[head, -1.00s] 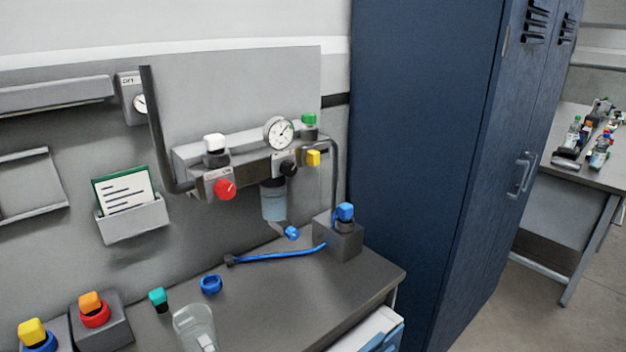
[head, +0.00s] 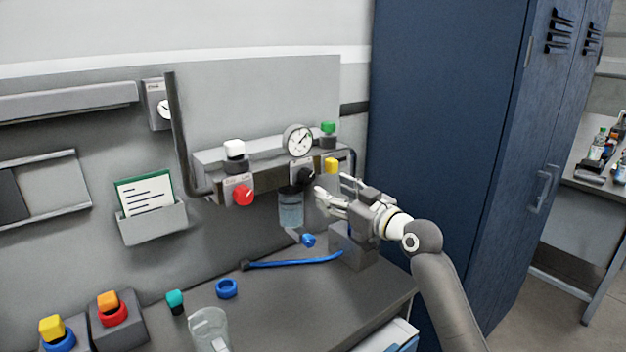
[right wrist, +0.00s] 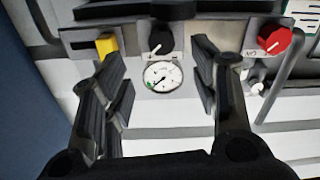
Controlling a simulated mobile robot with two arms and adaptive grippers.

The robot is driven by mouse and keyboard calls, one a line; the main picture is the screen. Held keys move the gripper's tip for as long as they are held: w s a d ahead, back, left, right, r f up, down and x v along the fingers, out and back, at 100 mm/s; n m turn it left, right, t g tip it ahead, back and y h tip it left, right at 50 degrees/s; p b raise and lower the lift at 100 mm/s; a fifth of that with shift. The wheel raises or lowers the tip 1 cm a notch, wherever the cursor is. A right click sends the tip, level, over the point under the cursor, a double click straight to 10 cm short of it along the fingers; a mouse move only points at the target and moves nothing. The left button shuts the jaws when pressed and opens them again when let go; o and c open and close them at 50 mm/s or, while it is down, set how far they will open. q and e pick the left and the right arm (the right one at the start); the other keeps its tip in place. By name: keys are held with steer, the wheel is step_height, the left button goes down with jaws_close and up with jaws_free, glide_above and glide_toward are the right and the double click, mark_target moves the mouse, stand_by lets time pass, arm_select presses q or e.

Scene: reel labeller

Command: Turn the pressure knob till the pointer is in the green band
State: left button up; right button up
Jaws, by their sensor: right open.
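The black pressure knob (head: 305,178) is on the front of the grey regulator block on the wall panel. The round white gauge (head: 299,141) sits above it. My right gripper (head: 331,186) is open and empty, just right of the knob in the head view. In the right wrist view the knob (right wrist: 160,40) appears between the two spread fingers and ahead of them, with no contact visible. The gauge (right wrist: 163,76) shows below it there, with a dark pointer and a little green; whether the pointer is in the green band is too small to tell. My left gripper is not in view.
A red knob (head: 243,194) is left of the black one and a yellow cap (head: 331,165) right of it. A clear bowl (head: 291,211) hangs beneath. A blue hose (head: 295,263) lies on the bench. A blue cabinet (head: 440,130) stands to the right.

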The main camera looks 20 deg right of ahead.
mark_target(310, 179)
steer(key=p+x, duration=0.2)
steer(key=x, duration=0.7)
steer(key=shift+s+f, duration=0.1)
steer(key=shift+c, duration=0.4)
steer(key=c, duration=1)
